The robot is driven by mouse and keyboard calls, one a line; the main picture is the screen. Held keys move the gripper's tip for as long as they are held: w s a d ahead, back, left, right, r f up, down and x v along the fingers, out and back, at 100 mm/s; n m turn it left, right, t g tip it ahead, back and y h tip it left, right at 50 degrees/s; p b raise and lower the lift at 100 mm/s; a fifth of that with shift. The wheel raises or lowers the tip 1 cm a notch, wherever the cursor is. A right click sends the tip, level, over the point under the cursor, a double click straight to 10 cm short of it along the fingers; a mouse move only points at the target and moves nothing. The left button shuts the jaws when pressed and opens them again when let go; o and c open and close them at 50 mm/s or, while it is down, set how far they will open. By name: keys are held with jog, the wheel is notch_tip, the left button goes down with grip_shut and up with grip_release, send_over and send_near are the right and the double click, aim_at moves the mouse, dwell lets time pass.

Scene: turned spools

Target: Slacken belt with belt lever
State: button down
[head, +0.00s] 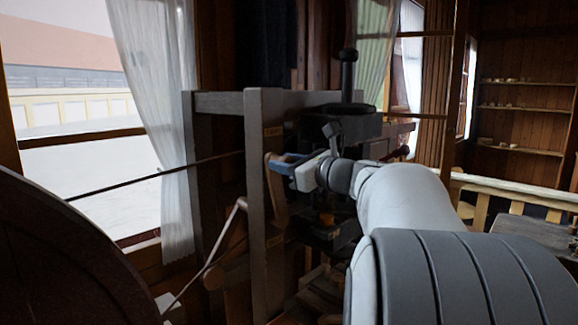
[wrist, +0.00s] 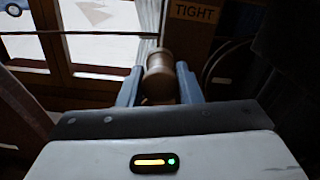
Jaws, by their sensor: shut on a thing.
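The belt lever shows in the wrist view as a rounded brown wooden knob (wrist: 159,76). My gripper (wrist: 160,70) has its two blue fingers on either side of this knob and is shut on it. In the head view my gripper (head: 284,161) is at the grey wooden frame (head: 256,190), beside its front post, and its fingers hide most of the knob. A plate reading TIGHT (wrist: 193,12) is just beyond and to the right of the knob. The belt (head: 155,176) runs as a thin dark line from the large wheel (head: 60,260) to the frame.
Dark machine parts (head: 350,122) with an upright black handle stand behind my gripper. A curtained window (head: 70,120) is at the left. A wooden railing (head: 510,190) and wall shelves (head: 520,110) are at the right.

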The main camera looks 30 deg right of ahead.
jog(key=s+a+f+n+b, duration=0.3)
jog(key=a+f+n+b, duration=0.2)
jog(key=b, duration=0.8)
jog(key=a+n, duration=0.1)
jog(key=a, duration=0.2)
jog(key=shift+n, duration=0.4)
jog(key=c, duration=1)
grip_release()
jog(key=shift+a, duration=0.1)
jog(key=shift+c, duration=0.2)
jog(key=shift+r, duration=0.1)
jog(key=b+v, duration=0.1)
jog(key=v, duration=0.6)
jog(key=shift+s, duration=0.4)
